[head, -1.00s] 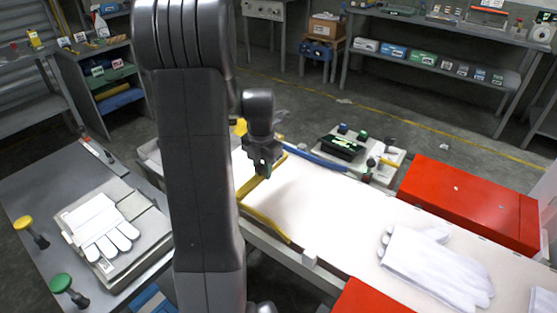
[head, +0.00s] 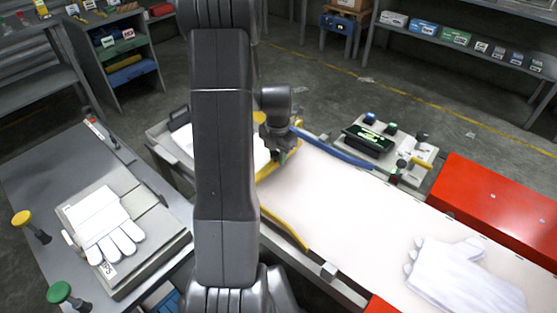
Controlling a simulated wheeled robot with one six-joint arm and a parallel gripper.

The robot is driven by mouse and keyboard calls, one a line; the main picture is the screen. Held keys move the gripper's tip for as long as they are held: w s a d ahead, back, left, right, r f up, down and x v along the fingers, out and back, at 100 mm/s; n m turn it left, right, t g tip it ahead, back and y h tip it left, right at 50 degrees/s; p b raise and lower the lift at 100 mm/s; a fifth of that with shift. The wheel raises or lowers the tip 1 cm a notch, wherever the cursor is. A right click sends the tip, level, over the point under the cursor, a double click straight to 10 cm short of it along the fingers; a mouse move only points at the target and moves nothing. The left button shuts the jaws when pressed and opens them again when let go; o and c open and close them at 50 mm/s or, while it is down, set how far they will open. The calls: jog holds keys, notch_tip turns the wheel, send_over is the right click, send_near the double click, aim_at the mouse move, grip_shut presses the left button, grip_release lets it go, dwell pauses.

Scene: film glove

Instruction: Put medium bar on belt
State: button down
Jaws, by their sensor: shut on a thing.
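My gripper (head: 281,156) points down at the far left end of the pale belt (head: 345,205), close above it. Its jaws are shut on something. A yellow strip (head: 267,171) lies just beside and below the fingertips. A white glove (head: 462,279) lies on the belt at the lower right.
Yellow (head: 285,228) and blue (head: 340,152) guide rails edge the belt. A grey table at left holds another white glove (head: 105,225). The middle of the belt is clear.

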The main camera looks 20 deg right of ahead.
jog(key=shift+f, duration=1.05)
jog(key=c, duration=1.6)
grip_release()
jog(key=shift+f, duration=0.2)
jog(key=shift+c, duration=0.2)
jog(key=o, duration=0.5)
jog(key=shift+r, duration=0.1)
jog(key=shift+c, duration=0.2)
notch_tip(320, 180, up, 12)
jog(key=shift+r, duration=0.15)
